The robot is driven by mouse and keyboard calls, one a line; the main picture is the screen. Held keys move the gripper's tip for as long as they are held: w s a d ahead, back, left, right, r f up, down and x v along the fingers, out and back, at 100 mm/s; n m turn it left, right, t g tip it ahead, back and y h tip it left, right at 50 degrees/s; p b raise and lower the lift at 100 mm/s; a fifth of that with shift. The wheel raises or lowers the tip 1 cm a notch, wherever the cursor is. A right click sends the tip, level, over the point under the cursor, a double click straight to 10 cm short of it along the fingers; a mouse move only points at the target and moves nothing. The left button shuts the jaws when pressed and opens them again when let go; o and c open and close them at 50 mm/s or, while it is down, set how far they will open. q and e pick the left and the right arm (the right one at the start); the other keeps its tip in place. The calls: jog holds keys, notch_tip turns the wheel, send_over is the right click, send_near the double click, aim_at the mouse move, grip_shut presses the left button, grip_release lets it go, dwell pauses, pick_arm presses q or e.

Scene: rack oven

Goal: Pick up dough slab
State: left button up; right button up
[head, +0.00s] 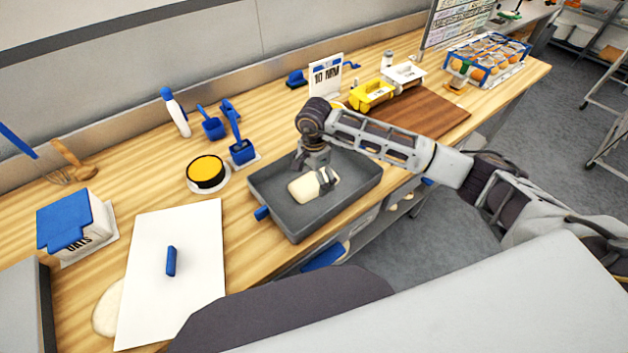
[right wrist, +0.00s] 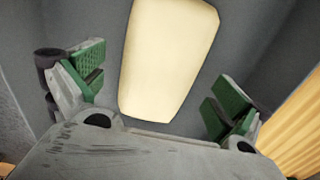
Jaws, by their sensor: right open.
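A pale cream dough slab (head: 303,189) lies in a dark grey tray (head: 290,222) on the wooden counter. My right gripper (head: 313,178) reaches down over the tray at the slab and partly hides it. In the right wrist view the slab (right wrist: 168,60) shows between the two green-padded fingers of my right gripper (right wrist: 158,95). The fingers are open, with a gap on each side of the slab. My left gripper is not in view.
A white board (head: 190,250) with a blue handle (head: 171,261) lies left of the tray. A yellow-topped round tub (head: 206,172) and blue scoops (head: 240,150) stand behind it. A brown cutting board (head: 425,112) and yellow bin (head: 371,94) are to the right.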

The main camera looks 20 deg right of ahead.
jog(key=shift+f, duration=0.1)
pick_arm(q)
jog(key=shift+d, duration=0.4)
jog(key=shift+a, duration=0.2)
pick_arm(e)
jog(key=shift+c, duration=1.3)
jog(key=c, duration=0.9)
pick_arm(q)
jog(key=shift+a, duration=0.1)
pick_arm(e)
jog(key=shift+r, duration=0.2)
